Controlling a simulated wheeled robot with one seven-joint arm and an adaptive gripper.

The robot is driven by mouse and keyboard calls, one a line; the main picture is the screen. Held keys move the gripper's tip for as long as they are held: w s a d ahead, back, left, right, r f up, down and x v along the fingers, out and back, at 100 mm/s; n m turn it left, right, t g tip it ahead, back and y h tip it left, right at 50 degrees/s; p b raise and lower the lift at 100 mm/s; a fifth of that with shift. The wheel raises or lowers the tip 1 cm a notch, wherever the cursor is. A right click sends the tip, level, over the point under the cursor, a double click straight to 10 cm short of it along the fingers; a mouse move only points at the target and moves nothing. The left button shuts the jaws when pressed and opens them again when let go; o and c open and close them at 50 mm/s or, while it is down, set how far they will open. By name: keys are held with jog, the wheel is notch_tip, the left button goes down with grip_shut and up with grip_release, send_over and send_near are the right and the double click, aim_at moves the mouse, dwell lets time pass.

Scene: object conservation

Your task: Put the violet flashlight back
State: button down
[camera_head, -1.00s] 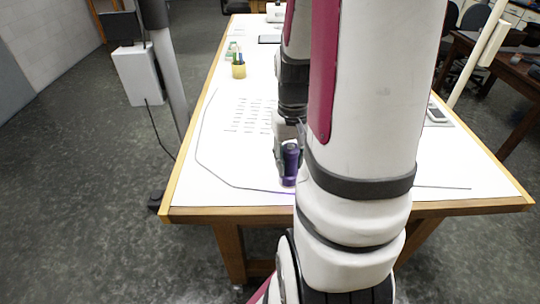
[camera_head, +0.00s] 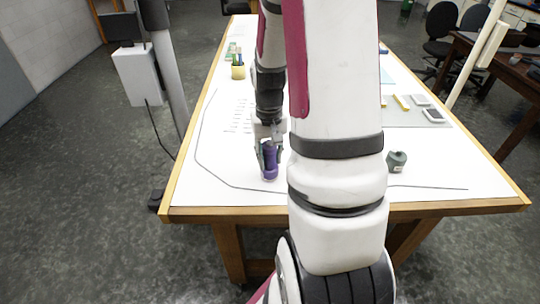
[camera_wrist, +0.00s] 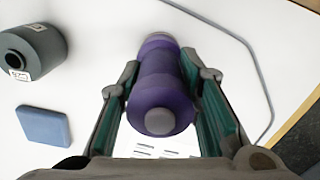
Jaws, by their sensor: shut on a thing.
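The violet flashlight (camera_head: 269,162) is a short purple cylinder near the front of the white table. It also shows in the wrist view (camera_wrist: 160,88), lying between the two fingers with its round end toward the camera. My gripper (camera_head: 267,158) is shut on it, with one finger (camera_wrist: 118,95) on each side. In the head view the flashlight is upright, low over or on the tabletop; I cannot tell whether it touches.
A dark grey cylinder with a label (camera_wrist: 33,52) and a blue block (camera_wrist: 43,125) are beside my gripper in the wrist view. The grey piece stands right of my arm in the head view (camera_head: 397,161). A thin dark line (camera_head: 207,165) loops on the white table (camera_head: 190,190).

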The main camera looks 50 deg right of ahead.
jog(key=shift+f, duration=0.1)
jog(key=c, duration=1.2)
grip_release()
notch_tip(320, 180, up, 12)
jog(key=shift+w+f, duration=0.1)
jog(key=a+r+n+t, duration=0.3)
jog(key=a+r, duration=0.7)
jog(key=a, duration=0.3)
jog(key=shift+s+a+r+n+t, duration=0.55)
jog(key=shift+s+a, duration=0.75)
jog(key=shift+a, duration=0.55)
jog(key=shift+s+a+r+n+t, duration=0.5)
jog(key=shift+s+a+n, duration=0.3)
jog(key=shift+s+a, duration=0.8)
jog(key=shift+s+a+r+n+t, duration=0.35)
jog(key=shift+s+a+r+n, duration=0.5)
jog(key=shift+a, duration=1.2)
